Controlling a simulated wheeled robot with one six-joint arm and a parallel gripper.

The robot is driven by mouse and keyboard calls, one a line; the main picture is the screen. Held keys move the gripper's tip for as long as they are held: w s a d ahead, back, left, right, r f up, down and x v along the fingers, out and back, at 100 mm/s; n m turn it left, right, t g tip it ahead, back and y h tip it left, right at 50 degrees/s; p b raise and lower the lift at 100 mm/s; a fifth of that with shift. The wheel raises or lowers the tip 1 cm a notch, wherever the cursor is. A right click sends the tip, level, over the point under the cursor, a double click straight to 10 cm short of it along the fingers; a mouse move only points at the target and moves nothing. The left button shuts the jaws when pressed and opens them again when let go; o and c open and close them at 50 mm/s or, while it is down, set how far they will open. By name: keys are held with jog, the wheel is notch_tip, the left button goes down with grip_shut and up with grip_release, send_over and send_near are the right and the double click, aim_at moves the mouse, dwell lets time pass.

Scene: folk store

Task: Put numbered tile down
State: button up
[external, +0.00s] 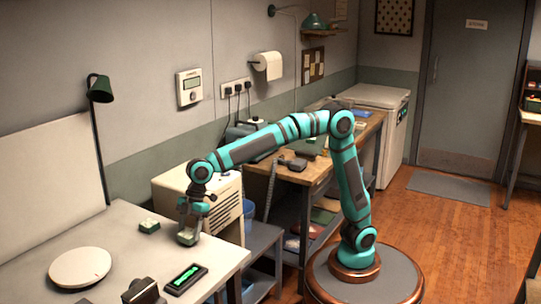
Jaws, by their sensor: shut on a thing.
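My gripper (189,232) points down over the right part of the white table (130,250). It is shut on a small pale and dark-green piece, the numbered tile (187,240), at or just above the tabletop. I cannot tell whether the tile touches the table, and no number can be read. The fingers hide part of the tile. A similar small green block with a pale top (149,227) sits on the table to the left of my gripper.
A round white disc (80,267) lies at the left. A black device with a green display (185,279) and a dark object (142,291) are near the front edge. A cream ribbed box (225,203) stands behind my gripper. Bare tabletop lies between the disc and my gripper.

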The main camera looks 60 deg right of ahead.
jog(key=shift+f, duration=0.45)
jog(key=shift+f, duration=0.1)
jog(key=o, duration=1.1)
jog(key=shift+c, duration=0.2)
jog(key=v, duration=1.2)
